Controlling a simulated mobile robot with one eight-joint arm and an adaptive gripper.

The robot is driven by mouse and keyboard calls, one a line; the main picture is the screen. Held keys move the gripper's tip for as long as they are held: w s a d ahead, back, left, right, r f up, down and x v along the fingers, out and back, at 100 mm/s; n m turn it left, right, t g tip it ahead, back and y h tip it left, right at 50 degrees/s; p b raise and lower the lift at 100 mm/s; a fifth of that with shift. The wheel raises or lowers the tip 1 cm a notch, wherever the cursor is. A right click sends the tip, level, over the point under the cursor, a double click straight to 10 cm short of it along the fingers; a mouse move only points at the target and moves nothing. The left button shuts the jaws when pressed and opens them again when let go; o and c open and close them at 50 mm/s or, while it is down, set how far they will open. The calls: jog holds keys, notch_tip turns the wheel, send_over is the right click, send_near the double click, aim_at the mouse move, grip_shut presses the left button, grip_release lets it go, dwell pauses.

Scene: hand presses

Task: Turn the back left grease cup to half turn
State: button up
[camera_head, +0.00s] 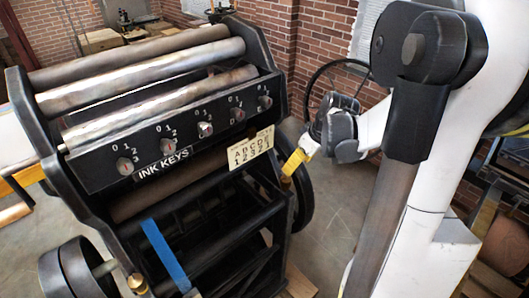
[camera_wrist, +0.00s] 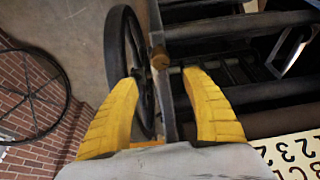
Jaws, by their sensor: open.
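A small brass grease cup (camera_head: 286,184) sits on the press frame at the right side in the head view. The wrist view shows this brass cup (camera_wrist: 159,58) just beyond and between the fingertips. My gripper (camera_head: 291,168) is close above it, and its yellow fingers (camera_wrist: 160,80) are spread with nothing held. Contact with the cup is not visible. Another brass grease cup (camera_head: 137,284) is at the lower left of the press in the head view. I cannot tell which cup is the back left one, nor read any turn mark.
The black press (camera_head: 100,178) carries metal rollers (camera_head: 140,77) and a row of ink keys. A lettered card (camera_head: 251,147) hangs at its right end. A dark wheel (camera_wrist: 128,70) stands beside the cup in the wrist view.

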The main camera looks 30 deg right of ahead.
aim_at(287, 178)
jog(key=b+x, duration=0.3)
jog(key=x, duration=0.8)
jog(key=shift+s, duration=0.2)
jog(key=c, duration=1.2)
